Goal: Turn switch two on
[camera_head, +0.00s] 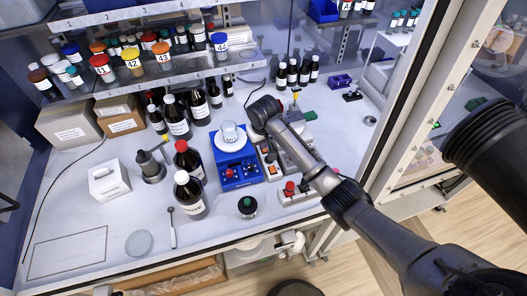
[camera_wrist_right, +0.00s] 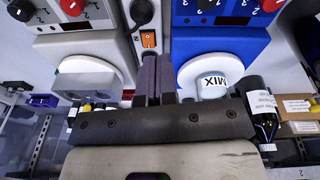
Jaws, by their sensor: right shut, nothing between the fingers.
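A strip with orange rocker switches stands between the blue mixer and a grey unit. One orange switch (camera_head: 271,158) shows in the head view, with another orange switch (camera_head: 272,172) nearer the front. My right gripper (camera_head: 262,112) is at the strip's far end; its fingers are hard to make out there. In the right wrist view my right gripper (camera_wrist_right: 153,60) is shut and empty, and its tips are close to an orange switch (camera_wrist_right: 148,40) just above them in the picture. I cannot tell contact or the switch positions. My left gripper is out of view.
The blue mixer (camera_head: 236,176) holds a MIX beaker (camera_head: 231,132) on a white plate, close left of the strip. Dark bottles (camera_head: 189,195) stand further left. A base with a red knob (camera_head: 290,187) is nearer the front. A shelf (camera_head: 150,80) of jars runs behind.

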